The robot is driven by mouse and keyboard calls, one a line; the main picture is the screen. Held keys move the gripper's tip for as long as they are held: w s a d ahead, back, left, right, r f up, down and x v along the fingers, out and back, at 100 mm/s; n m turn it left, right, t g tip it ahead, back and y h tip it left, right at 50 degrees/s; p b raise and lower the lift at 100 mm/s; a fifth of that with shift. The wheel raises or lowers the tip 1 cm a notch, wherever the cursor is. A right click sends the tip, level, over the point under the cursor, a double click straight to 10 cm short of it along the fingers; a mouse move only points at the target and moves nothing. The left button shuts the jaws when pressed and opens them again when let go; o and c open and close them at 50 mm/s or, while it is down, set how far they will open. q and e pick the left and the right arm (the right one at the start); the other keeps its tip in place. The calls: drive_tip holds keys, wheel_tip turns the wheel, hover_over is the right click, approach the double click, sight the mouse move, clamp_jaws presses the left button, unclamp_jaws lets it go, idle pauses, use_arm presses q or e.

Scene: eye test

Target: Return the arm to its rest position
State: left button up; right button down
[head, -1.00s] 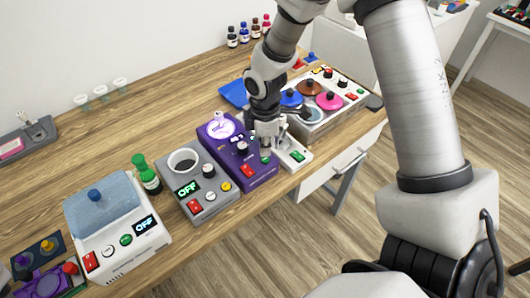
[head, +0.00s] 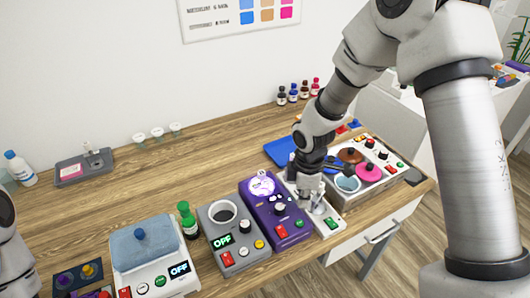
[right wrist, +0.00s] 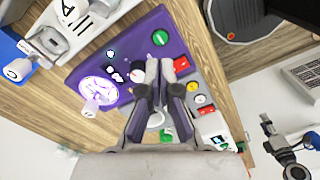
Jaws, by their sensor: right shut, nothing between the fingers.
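My right arm reaches down from the upper right in the head view. Its gripper (head: 311,200) is above the bench by the purple device (head: 283,231) and the small white device (head: 330,223). In the right wrist view the two fingers (right wrist: 160,68) are close together, shut and empty, in front of the purple device (right wrist: 112,82). I cannot tell the exact gap between the fingertips and the devices. A grey-white part of my left arm (head: 12,245) shows at the left edge of the head view; its gripper is out of view.
On the wooden bench (head: 120,195) stand a grey device (head: 226,262) reading OFF, a white device with a blue lid (head: 140,247), a green-capped bottle (head: 187,222) and a panel with coloured lids (head: 368,173). Small bottles (head: 293,95) stand at the back. Open bench lies behind the devices.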

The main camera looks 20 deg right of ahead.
drive_tip(key=s+f+b, duration=0.1)
drive_tip(key=f, duration=0.2)
drive_tip(key=s+f+g, duration=0.1)
drive_tip(key=s+f, duration=0.1)
drive_tip(key=f, duration=0.1)
drive_tip(key=s+f+g+b, duration=0.1)
drive_tip(key=s+f, duration=0.1)
drive_tip(key=shift+s+a+f+b, duration=0.1)
drive_tip(key=shift+a+f+b, duration=0.1)
drive_tip(key=shift+f+b, duration=0.15)
drive_tip(key=s+a+f+m+g+b, duration=0.1)
drive_tip(key=s+a+f+m+b, duration=0.2)
drive_tip(key=s+f, duration=0.7)
drive_tip(key=s+a+f+m+g+b, duration=0.15)
drive_tip(key=s+f+m, duration=0.25)
drive_tip(key=s+f, duration=0.65)
drive_tip(key=w+m+t, duration=0.1)
drive_tip(key=m, duration=0.1)
drive_tip(key=w+m+t, duration=0.2)
drive_tip(key=w+d+r+m+t, duration=0.1)
drive_tip(key=m, duration=0.1)
drive_tip(key=shift+w+r+t, duration=0.1)
drive_tip(key=shift+w+t, duration=0.15)
drive_tip(key=shift+w, duration=0.1)
idle(3.8)
